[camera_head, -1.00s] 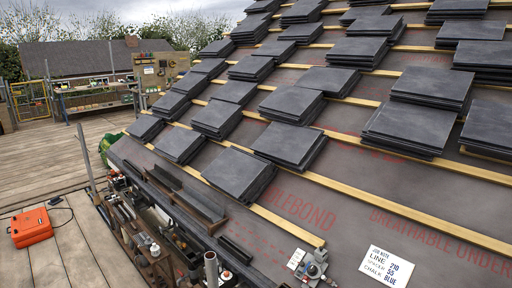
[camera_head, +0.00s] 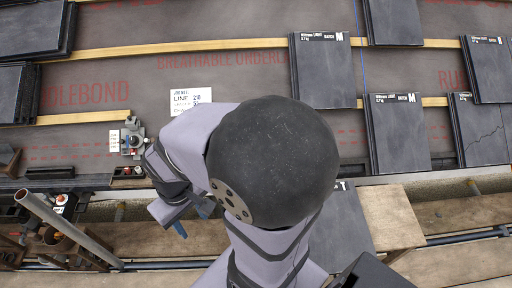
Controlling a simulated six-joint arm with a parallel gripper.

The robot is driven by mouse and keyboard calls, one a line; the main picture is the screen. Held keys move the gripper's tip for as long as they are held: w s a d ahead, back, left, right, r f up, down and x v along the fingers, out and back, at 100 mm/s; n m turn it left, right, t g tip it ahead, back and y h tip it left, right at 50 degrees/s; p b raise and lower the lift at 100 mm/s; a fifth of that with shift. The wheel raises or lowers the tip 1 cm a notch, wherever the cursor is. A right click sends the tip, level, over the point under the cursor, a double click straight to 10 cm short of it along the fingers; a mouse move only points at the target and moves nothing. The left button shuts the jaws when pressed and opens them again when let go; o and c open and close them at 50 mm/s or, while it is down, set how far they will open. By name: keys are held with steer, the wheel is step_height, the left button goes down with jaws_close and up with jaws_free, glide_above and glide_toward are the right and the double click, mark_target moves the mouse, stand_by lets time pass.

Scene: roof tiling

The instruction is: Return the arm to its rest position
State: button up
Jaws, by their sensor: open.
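My arm fills the middle of the camera_head view, with a large dark round joint cover and pale lilac links bent back on themselves. My gripper (camera_head: 188,218) hangs at the lower left of the arm, with bluish finger parts pointing down over the eaves edge. Its jaws are open and I see nothing between them. The arm covers part of the roof and of the planks below. The gripper is partly hidden by its own wrist.
Slates (camera_head: 323,72) marked M lie on the battens (camera_head: 200,46) to the right, one cracked (camera_head: 481,130). A note card (camera_head: 190,101) and a small device (camera_head: 131,140) lie left of the arm. Pipes and tools crowd the lower left. Planks (camera_head: 465,214) run below the eaves.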

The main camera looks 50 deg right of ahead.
step_height(320, 180, down, 37)
steer(key=b, duration=3.7)
steer(key=shift+f, duration=0.2)
steer(key=shift+f+b, duration=0.1)
steer(key=shift+b, duration=0.2)
step_height(320, 180, down, 29)
steer(key=b, duration=2.9)
